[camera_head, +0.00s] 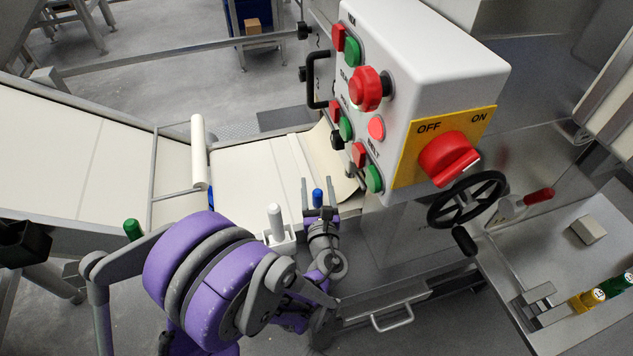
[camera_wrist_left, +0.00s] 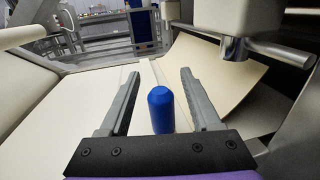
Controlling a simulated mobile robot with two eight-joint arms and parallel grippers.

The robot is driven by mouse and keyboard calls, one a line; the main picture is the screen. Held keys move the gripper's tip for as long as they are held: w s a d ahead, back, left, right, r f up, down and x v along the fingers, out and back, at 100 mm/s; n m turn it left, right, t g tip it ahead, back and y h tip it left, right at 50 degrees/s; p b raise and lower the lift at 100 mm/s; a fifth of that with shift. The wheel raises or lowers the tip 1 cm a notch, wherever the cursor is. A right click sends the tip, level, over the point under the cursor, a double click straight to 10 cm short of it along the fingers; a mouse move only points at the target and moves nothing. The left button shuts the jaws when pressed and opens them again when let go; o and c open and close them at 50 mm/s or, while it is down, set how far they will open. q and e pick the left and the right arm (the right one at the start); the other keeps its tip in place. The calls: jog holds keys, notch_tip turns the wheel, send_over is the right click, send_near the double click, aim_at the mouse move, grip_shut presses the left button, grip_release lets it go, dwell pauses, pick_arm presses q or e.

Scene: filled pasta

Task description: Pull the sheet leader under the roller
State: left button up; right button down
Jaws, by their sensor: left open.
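The cream sheet (camera_head: 325,158) lies on the belt beside the control box, its right part curled. In the left wrist view the sheet (camera_wrist_left: 222,82) slopes up at the right, past a metal bar (camera_wrist_left: 268,52). A white roller (camera_head: 199,150) lies across the belt further left; in the left wrist view a pale roller (camera_wrist_left: 32,35) shows at upper left. My left gripper (camera_head: 318,186) is open at the belt's near edge, with a blue-capped post (camera_wrist_left: 160,108) between its fingers. I see no contact with the sheet. My right gripper is out of view.
The white control box (camera_head: 420,80) with red and green buttons overhangs the belt at the right. A black handwheel (camera_head: 467,200) stands further right. A white post (camera_head: 274,222) and a green knob (camera_head: 132,230) stand along the near edge. The belt (camera_head: 245,170) is clear between roller and sheet.

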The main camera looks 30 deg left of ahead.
pick_arm(q)
jog(key=v, duration=0.9)
jog(key=shift+s+d, duration=0.2)
jog(key=shift+s, duration=0.05)
jog(key=shift+w, duration=0.15)
